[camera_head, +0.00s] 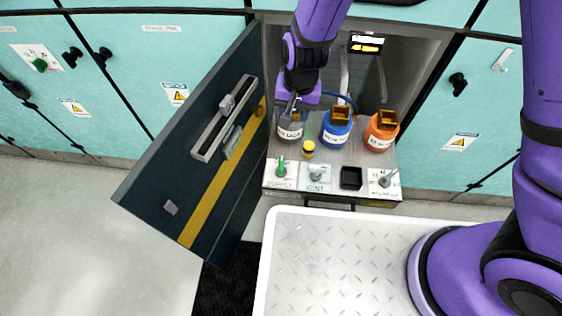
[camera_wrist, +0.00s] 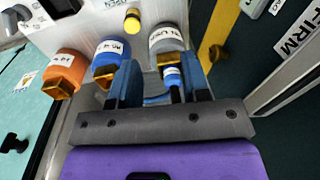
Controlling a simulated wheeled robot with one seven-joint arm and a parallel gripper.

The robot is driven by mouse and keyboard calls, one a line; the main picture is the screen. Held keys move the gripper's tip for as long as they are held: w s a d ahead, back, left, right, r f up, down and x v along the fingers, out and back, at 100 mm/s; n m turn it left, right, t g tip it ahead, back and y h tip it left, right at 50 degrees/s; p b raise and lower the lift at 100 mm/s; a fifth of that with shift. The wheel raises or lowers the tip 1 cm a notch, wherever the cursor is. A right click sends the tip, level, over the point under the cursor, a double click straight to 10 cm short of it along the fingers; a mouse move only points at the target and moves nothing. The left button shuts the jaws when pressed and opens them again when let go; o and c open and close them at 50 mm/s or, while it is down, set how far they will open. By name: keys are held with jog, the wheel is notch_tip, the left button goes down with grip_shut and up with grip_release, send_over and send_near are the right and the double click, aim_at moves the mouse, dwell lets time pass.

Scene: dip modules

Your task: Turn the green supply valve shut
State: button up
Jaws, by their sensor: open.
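The green supply valve (camera_head: 281,166) stands on a white plate marked SUPPLY, at the front left of the cabinet shelf. Its handle looks small, and I cannot tell its exact turn. It does not show in the wrist view. My gripper (camera_head: 291,103) is behind and above the valve, close to the grey bottle (camera_head: 290,127), and apart from the valve. In the wrist view my gripper (camera_wrist: 160,70) has its two fingers spread. The grey bottle (camera_wrist: 167,40) shows beyond them, and a blue-and-white piece (camera_wrist: 173,78) shows between them.
A blue bottle (camera_head: 336,130) and an orange bottle (camera_head: 380,135) stand to the right. The open cabinet door (camera_head: 200,150) bounds the left side.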

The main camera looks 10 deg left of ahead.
jog(key=h, duration=0.1)
send_near(281, 163)
notch_tip(281, 163, down, 10)
jog(key=shift+f, duration=0.1)
dwell(0.4)
grip_shut()
